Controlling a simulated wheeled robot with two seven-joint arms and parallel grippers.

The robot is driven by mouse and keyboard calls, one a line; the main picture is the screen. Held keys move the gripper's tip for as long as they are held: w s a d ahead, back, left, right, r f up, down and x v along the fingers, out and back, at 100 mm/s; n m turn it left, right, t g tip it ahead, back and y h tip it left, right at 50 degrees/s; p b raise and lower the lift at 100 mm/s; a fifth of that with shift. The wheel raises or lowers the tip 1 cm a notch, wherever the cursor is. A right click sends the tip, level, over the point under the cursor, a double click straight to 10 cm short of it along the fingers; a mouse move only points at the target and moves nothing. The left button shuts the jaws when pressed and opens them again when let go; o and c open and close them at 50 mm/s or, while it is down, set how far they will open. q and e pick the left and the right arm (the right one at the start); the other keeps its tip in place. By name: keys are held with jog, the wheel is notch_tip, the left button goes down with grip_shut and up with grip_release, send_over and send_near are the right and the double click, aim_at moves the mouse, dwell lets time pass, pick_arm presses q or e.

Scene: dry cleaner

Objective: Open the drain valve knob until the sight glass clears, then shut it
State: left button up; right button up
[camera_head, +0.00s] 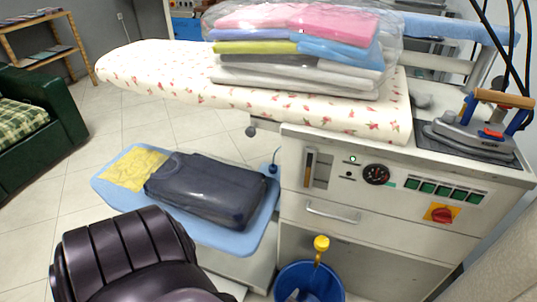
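A narrow upright sight glass (309,168) is set in the left of the front panel. It holds an amber-brown tint over much of its height; the exact level is too small to read. Neither of my grippers is in view, and nothing touches the knob.
A red rotary switch (442,214) on a yellow plate and a drawer handle (333,212) are on the cabinet front. An iron (475,129) stands on top. A blue shelf (247,238) with folded dark clothing (207,189) juts out left of the knob.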

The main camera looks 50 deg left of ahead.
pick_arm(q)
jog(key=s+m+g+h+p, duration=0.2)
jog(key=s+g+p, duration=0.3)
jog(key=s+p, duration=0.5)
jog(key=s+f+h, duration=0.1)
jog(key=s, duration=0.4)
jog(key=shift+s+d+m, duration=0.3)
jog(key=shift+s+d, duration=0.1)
